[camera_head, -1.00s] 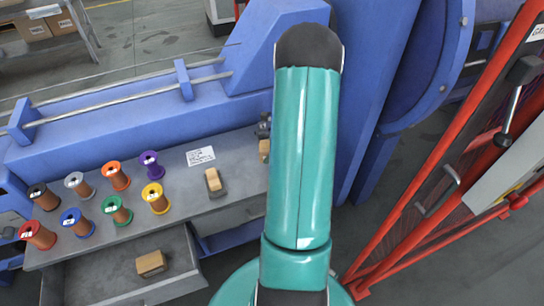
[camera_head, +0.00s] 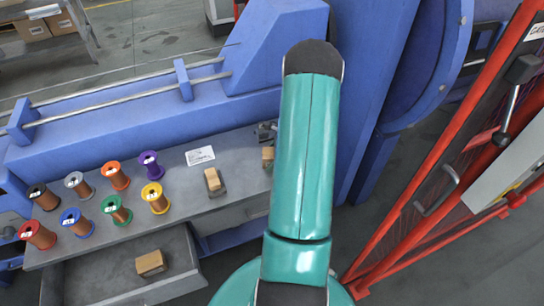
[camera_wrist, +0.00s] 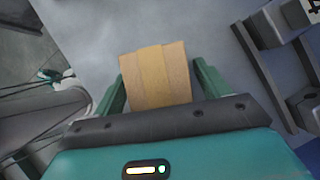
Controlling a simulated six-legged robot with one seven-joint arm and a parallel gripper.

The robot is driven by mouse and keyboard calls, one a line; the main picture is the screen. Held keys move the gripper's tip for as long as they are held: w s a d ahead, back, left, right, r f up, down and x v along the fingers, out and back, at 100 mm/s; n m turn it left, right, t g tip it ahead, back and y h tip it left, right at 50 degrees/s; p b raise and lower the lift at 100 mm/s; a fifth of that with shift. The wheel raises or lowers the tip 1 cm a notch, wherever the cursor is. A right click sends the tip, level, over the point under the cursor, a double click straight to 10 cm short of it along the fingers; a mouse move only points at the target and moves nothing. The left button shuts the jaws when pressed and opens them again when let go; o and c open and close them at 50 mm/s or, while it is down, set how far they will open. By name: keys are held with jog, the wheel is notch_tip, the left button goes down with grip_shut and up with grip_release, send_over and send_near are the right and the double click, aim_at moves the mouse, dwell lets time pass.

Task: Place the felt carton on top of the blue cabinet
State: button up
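The felt carton (camera_wrist: 155,77), a tan box with a lighter strip down its middle, sits between the two green fingers of my gripper (camera_wrist: 158,82) in the wrist view. The fingers lie close along both its sides, and it looks held. In the head view a small tan box (camera_head: 267,157), which seems to be this carton, shows at the left edge of my teal arm. My gripper is mostly hidden behind the arm there. I cannot tell which of the blue structures is the blue cabinet.
A grey bench (camera_head: 235,205) holds several coloured spools (camera_head: 115,176), a white label (camera_head: 200,156) and a tan block (camera_head: 213,180). Another tan box (camera_head: 151,263) lies in the open drawer (camera_head: 95,275). A blue machine (camera_head: 130,120) stands behind, and a red frame (camera_head: 440,150) stands at right.

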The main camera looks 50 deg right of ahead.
jog(key=v, duration=1.2)
jog(key=shift+r, duration=0.2)
dwell(1.3)
